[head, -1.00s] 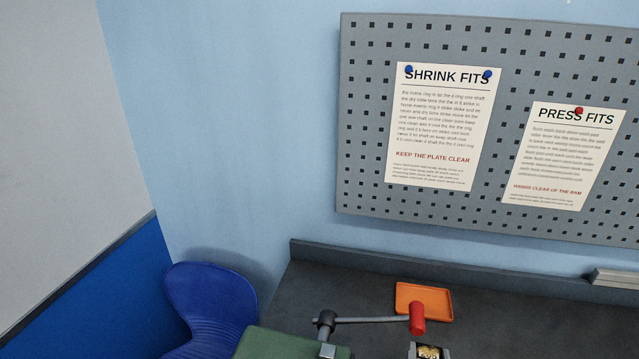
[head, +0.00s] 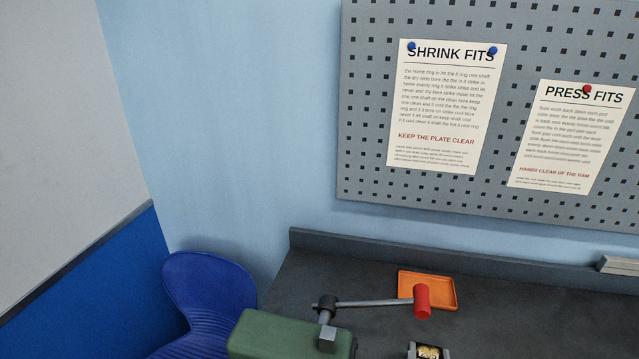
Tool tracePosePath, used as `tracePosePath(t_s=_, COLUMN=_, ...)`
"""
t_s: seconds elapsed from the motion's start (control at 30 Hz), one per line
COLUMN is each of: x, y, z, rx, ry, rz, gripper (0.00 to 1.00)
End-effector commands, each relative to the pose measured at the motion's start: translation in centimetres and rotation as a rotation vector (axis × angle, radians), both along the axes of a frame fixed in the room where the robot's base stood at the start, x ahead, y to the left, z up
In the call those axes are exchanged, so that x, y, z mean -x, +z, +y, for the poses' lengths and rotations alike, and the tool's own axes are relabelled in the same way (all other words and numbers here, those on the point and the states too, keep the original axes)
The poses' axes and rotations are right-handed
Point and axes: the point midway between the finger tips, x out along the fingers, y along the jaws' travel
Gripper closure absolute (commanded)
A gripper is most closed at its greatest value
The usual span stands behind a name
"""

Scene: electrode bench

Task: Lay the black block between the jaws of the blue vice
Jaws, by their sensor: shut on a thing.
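Neither the black block nor the blue vice shows in the head view. My gripper is also out of the picture, so its jaws and anything in them are hidden from me. The view takes in the wall and the back left part of the dark grey bench (head: 520,305).
A green machine (head: 280,334) with a steel lever ending in a red knob (head: 422,300) stands on the bench. Behind it lies an orange tray (head: 440,288). A gold-marked thing (head: 428,352) is cut off below. A blue chair (head: 205,300) stands left; a pegboard (head: 370,150) hangs above.

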Motion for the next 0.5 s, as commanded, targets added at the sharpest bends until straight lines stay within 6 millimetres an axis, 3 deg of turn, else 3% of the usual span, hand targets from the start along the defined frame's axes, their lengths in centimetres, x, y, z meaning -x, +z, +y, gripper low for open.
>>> tracePosePath(t_s=0.5, x=0.0, y=5.1, z=0.0, rx=0.001, ry=0.000, rz=-0.003, gripper=1.00)
